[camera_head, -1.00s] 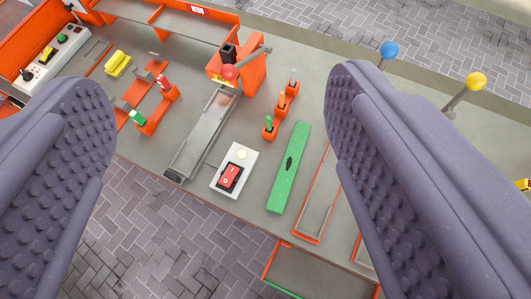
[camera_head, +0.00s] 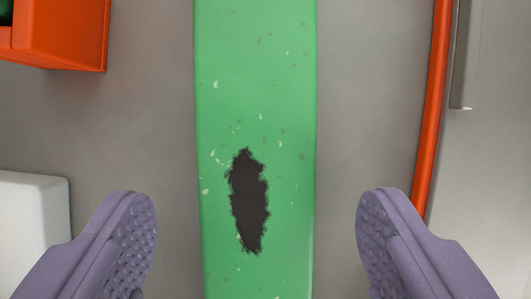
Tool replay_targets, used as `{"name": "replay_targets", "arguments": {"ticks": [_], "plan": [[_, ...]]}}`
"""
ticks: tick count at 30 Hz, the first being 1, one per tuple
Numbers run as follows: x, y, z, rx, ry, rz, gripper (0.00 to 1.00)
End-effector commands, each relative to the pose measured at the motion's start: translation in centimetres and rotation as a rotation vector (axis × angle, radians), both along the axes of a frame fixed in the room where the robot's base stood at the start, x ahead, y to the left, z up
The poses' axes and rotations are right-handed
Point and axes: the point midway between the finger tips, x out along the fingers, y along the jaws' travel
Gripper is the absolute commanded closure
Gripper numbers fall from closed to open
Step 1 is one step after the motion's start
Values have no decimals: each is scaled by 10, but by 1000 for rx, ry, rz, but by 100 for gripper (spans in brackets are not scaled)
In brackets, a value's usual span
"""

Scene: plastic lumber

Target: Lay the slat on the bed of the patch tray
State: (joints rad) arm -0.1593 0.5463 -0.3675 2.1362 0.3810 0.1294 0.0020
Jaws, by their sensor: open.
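The slat (camera_head: 256,95) is a green, speckled plank with a ragged dark patch (camera_head: 249,203) on its upper face. It lies on the grey bench top and runs up and down the middle of the view, past the top and bottom edges. My gripper (camera_head: 256,215) is open, with one purple padded finger on each side of the slat, apart from it. Nothing is between the fingers but the slat below or between them; their exact height over the bench is unclear. The patch tray cannot be identified for certain in this view.
An orange block (camera_head: 75,38) stands at the upper left. A white box (camera_head: 32,235) is at the lower left, close to the left finger. An orange rim (camera_head: 432,120) with a grey inner part runs along the right. Bare bench (camera_head: 150,120) lies on both sides of the slat.

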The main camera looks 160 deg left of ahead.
Motion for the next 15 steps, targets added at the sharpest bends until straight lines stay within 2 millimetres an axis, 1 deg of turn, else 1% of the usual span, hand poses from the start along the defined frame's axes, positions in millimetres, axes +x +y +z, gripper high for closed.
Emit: {"name": "replay_targets", "arguments": {"ticks": [1, 3, 9, 10, 11, 12, 14, 15], "plan": [[3, -2, -13, 0, 0, -2, 22], [6, -3, -18, 0, 0, 0, 22], [7, -3, -16, 0, -1, 1, 22], [7, -3, -16, 0, -1, 1, 27], [7, -3, -16, 0, -1, 1, 34], [7, -3, -16, 0, -1, 1, 43], [7, -3, -16, 0, -1, 1, 57], [7, -3, -16, 0, -1, 1, 66]]}}
